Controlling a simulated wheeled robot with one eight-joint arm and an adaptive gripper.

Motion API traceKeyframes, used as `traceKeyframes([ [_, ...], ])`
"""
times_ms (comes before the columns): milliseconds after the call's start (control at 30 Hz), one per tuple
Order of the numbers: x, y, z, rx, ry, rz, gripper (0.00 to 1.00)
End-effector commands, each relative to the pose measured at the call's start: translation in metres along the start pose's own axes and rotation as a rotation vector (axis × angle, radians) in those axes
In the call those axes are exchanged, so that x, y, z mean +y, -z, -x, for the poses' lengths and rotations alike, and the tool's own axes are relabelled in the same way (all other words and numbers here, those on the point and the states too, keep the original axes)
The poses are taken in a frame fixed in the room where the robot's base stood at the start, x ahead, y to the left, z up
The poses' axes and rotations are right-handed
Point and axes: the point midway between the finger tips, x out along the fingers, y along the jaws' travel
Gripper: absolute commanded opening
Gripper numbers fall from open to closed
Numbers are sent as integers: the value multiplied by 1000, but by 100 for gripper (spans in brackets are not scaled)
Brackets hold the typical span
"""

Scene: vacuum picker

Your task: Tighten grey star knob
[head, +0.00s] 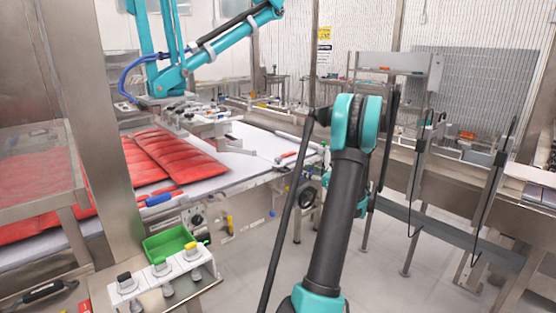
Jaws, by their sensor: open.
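A pale bracket (206,262) at the lower left carries three small knobs or buttons in a row. The left one has a black top (124,279), the middle one a grey top (159,264) and the right one a yellow top (191,247). They are too small to tell whether any is star-shaped, so I cannot pick out the grey star knob for certain. My arm rises from the bottom centre, right of the bracket and well apart from it. My gripper does not show in this view.
A green bin (168,243) sits just behind the bracket. A steel post (95,130) stands to its left. The conveyor (255,148) carries red packs (178,155) under a teal picker arm (220,42). Open floor (250,275) lies between the bracket and my arm. Steel rails (450,232) run along the right.

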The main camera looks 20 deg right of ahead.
Motion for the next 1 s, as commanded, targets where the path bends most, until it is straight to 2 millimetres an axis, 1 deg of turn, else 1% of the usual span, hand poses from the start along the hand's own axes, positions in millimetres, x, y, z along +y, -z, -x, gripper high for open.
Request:
traceKeyframes([
  [167,1,0,-19,-1,-3,-2,53],
  [600,2,0,-106,0,-4,0,53],
  [800,1,0,-142,0,-2,1,53],
  [900,1,0,-156,0,-3,1,53],
  [1000,0,0,-165,0,-1,1,53],
])
